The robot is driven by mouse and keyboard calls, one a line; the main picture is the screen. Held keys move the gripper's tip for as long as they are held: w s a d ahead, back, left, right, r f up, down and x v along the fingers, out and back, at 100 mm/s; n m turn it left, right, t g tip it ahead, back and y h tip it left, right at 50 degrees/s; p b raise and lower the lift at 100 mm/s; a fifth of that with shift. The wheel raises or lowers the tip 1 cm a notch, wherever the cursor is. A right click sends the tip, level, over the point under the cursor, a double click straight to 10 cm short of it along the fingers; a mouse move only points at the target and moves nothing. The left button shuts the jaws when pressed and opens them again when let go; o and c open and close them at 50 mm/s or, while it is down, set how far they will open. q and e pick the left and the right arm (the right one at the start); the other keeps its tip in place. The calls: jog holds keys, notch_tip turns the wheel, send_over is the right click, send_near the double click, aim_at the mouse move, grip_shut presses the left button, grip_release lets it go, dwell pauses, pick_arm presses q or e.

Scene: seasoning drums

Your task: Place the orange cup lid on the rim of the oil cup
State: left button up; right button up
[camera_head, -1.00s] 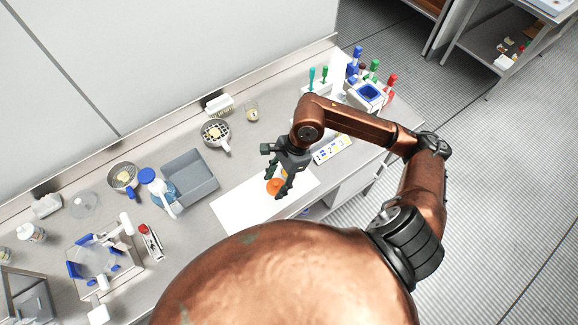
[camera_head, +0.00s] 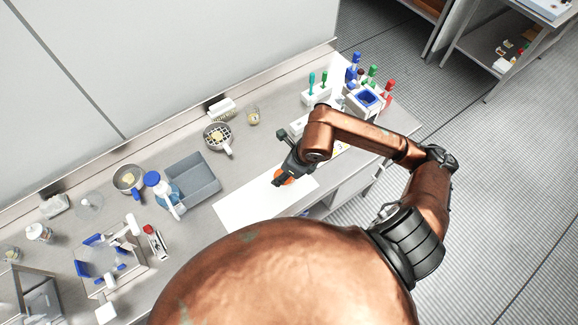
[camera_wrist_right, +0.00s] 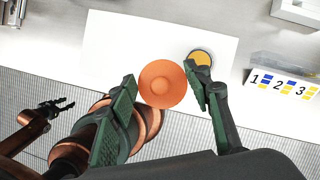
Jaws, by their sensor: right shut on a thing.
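The orange cup lid (camera_wrist_right: 163,84) is a round disc with a raised centre, held between the green fingers of my right gripper (camera_wrist_right: 161,76) over the white mat. The oil cup (camera_wrist_right: 201,57), with a round yellow top, stands on the mat to the right of the lid in the wrist view. The right finger partly covers it, and it is hidden in the head view. My left gripper (camera_wrist_right: 62,104) shows small and dark at the left of the wrist view, away from both; its opening is unclear.
The white mat (camera_head: 240,206) lies near the table's front edge. A grey bin (camera_head: 197,187) and a blue-capped bottle (camera_head: 154,180) stand to its left. A numbered strip (camera_wrist_right: 283,87) lies to the right. Bottles and a rack stand at the far right.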

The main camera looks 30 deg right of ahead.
jog(key=w+d+f+p, duration=0.2)
jog(key=w+d+f, duration=0.3)
jog(key=f, duration=0.5)
jog(key=shift+w+d+p, duration=0.15)
jog(key=shift+w+p, duration=0.05)
jog(key=shift+p, duration=0.1)
jog(key=shift+f, duration=0.2)
jog(key=shift+f, duration=0.15)
jog(key=o, duration=0.8)
